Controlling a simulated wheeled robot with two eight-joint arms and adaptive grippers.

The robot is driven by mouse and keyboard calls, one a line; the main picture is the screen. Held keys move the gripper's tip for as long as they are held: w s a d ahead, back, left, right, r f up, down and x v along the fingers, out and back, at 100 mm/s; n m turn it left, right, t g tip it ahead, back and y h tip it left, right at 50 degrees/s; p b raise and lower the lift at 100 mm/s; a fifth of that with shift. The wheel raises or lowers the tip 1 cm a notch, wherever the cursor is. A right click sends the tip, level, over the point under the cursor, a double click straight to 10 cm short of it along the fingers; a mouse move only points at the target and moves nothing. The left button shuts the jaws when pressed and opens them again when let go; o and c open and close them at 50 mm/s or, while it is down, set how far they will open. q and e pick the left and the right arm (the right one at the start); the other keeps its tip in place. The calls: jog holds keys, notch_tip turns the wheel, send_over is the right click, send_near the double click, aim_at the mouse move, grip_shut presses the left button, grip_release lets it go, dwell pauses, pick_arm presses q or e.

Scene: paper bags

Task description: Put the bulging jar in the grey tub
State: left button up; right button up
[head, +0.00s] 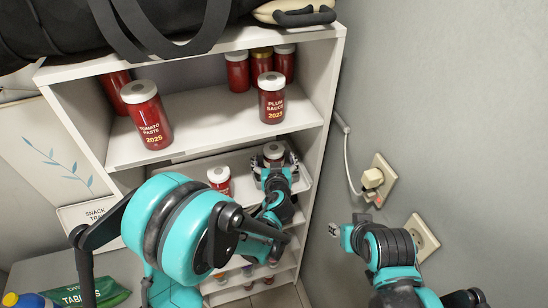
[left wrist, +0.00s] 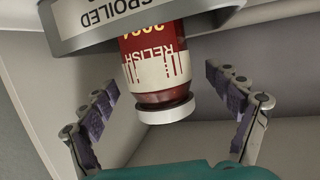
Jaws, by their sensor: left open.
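A red relish jar (left wrist: 153,65) with a white lid stands in a grey tub (left wrist: 230,12) marked SPOILED in the left wrist view. That view is upside down, and the tub's wall hides the jar's base. Whether the lid bulges is hard to tell. In the head view the jar's pale lid (head: 273,150) shows between the fingers of my left gripper (head: 277,163). My left gripper (left wrist: 165,105) is open, with its fingers apart on both sides of the lid and not touching it. The tip of my right arm (head: 340,231) is by the wall, its fingers unclear.
A tomato paste jar (head: 148,115) and a plum sauce jar (head: 271,97) stand on the upper shelf (head: 205,122), with several jars behind. Another jar (head: 220,180) stands left of my left gripper. The right wall has a plug (head: 372,178) and a socket (head: 424,236).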

pick_arm(q)
jog(key=a+v, duration=0.1)
jog(key=v, duration=1.1)
jog(key=s+a+g+y, duration=0.2)
jog(key=s+a+g, duration=0.2)
jog(key=a, duration=0.8)
jog(key=s+a+g+h, duration=0.3)
jog(key=s+a, duration=0.3)
jog(key=s, duration=0.6)
notch_tip(320, 180, down, 27)
jog(key=b, duration=2.7)
jog(key=shift+d+m, duration=0.3)
